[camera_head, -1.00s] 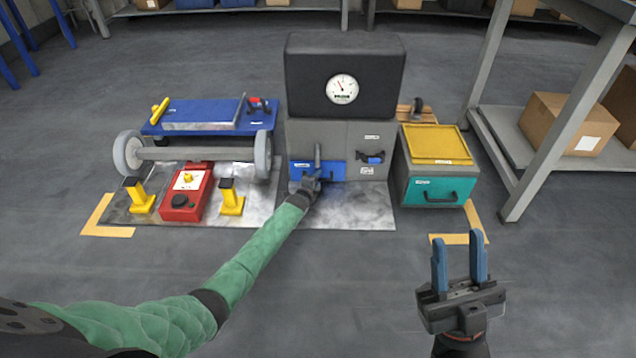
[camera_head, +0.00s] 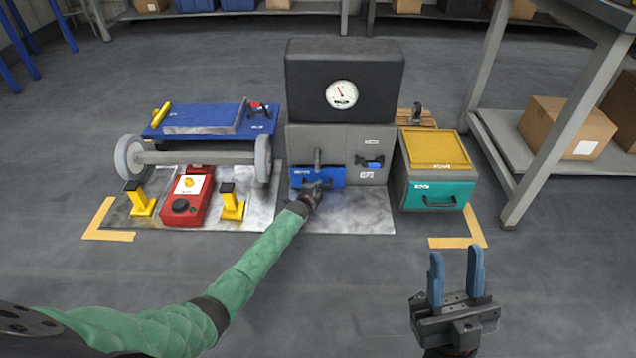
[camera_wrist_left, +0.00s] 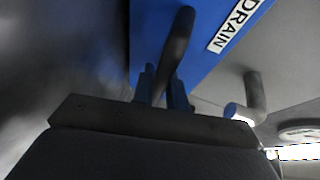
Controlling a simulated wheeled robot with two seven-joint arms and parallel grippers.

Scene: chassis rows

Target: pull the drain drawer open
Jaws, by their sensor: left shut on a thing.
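The drain drawer (camera_head: 335,177) has a blue front low on the left of the grey cabinet and stands out a little from it. In the left wrist view its blue front (camera_wrist_left: 205,65) carries a white DRAIN label (camera_wrist_left: 235,25). My left gripper (camera_head: 315,187) is at the drawer front. In the left wrist view its blue fingers (camera_wrist_left: 163,88) are shut on the dark bar handle (camera_wrist_left: 178,45), one on each side. My right gripper (camera_head: 456,262) is open and empty above the floor at the lower right, away from the cabinet.
A grey lever (camera_head: 317,156) stands just above the drawer. A second blue-handled fitting (camera_head: 371,162) is to its right. A teal drawer unit with a yellow top (camera_head: 436,147) stands at the right. A red box (camera_head: 186,200) and yellow posts are at the left.

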